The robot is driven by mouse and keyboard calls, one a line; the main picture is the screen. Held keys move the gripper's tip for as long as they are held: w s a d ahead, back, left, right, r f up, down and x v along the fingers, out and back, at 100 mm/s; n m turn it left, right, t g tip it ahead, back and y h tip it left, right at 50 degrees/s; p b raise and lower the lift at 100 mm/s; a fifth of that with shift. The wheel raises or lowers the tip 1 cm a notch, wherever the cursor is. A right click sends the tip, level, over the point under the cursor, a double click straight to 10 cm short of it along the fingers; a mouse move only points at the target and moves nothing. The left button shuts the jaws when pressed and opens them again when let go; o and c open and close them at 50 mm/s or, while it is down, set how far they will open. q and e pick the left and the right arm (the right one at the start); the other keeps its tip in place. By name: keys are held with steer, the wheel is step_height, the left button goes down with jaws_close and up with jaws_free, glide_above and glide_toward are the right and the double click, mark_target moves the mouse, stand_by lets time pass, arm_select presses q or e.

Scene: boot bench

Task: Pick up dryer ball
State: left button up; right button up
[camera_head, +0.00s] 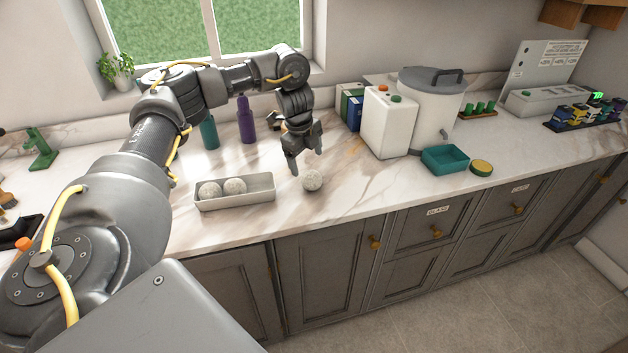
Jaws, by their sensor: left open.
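A pale, speckled dryer ball (312,180) lies on the marble counter, to the right of a light grey tray (236,201). Two more dryer balls, one at the left (209,190) and one beside it (235,187), sit inside the tray. My left gripper (306,165) is open and empty, pointing down just above and slightly behind the loose ball. I cannot tell whether its fingertips touch the ball. My right gripper is not in view.
Behind the gripper stand a purple bottle (246,120) and a teal bottle (209,133). To the right are a white jug (388,122), a lidded bucket (428,105) and a teal tray (445,158). The counter (350,195) around the loose ball is clear.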

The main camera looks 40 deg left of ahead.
mark_target(310, 173)
arm_select(q)
steer(key=f, duration=0.3)
steer(key=shift+w+a, duration=0.2)
steer(key=shift+w, duration=0.05)
steer(key=shift+w+d+f+p, duration=0.25)
steer(key=shift+w+f+p, duration=0.05)
steer(key=shift+f+p, duration=0.3)
steer(key=f, duration=0.1)
steer(key=f+p, duration=0.1)
steer(key=f, duration=0.1)
steer(key=shift+w+f, duration=0.35)
steer(key=shift+f, duration=0.05)
steer(key=shift+w+f, duration=0.1)
steer(key=shift+f, duration=0.3)
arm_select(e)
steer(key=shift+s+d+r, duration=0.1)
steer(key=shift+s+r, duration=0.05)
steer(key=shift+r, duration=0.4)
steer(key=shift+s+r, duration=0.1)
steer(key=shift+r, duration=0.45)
arm_select(q)
steer(key=shift+d, duration=0.1)
steer(key=c, duration=1.1)
steer(key=shift+r, duration=0.15)
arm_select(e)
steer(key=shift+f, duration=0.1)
